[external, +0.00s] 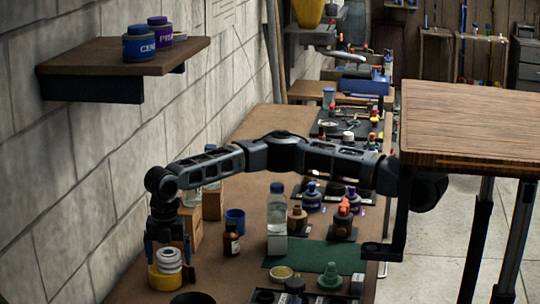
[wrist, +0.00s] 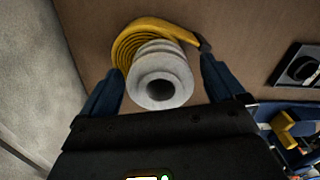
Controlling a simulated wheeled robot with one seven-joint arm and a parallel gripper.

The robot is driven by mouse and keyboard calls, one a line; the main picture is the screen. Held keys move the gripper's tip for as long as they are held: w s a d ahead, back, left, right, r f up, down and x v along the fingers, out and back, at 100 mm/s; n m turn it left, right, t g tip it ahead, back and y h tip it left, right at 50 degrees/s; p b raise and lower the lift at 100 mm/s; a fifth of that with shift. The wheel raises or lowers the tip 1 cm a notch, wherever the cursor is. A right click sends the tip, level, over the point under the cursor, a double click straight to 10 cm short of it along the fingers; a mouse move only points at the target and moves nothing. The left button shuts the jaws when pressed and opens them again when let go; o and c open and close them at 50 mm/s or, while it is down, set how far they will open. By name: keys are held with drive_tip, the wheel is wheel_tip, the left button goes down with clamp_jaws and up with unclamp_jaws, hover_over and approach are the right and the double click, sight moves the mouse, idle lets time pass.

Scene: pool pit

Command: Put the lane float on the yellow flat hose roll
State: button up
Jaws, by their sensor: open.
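The lane float (external: 169,262) is a pale grey, ribbed piece with a hole through its middle; it also shows in the wrist view (wrist: 160,77). It sits upright on the yellow flat hose roll (external: 164,280), at the near left end of the bench. In the wrist view the roll (wrist: 130,46) shows as a yellow coil behind the float, which hides much of it. My gripper (external: 170,250) is open, pointing down over the float. Its blue fingers (wrist: 162,68) are on either side of the float, with visible gaps in the wrist view.
A clear bottle (external: 277,212), a brown bottle (external: 231,241) and a blue cup (external: 235,219) stand to the right. A green mat (external: 315,257) lies farther right. The block wall (external: 60,200) is close on the left.

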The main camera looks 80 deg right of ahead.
drive_tip(key=shift+r, duration=0.1)
wheel_tip(320, 180, up, 12)
drive_tip(key=p, duration=0.1)
idle(0.4)
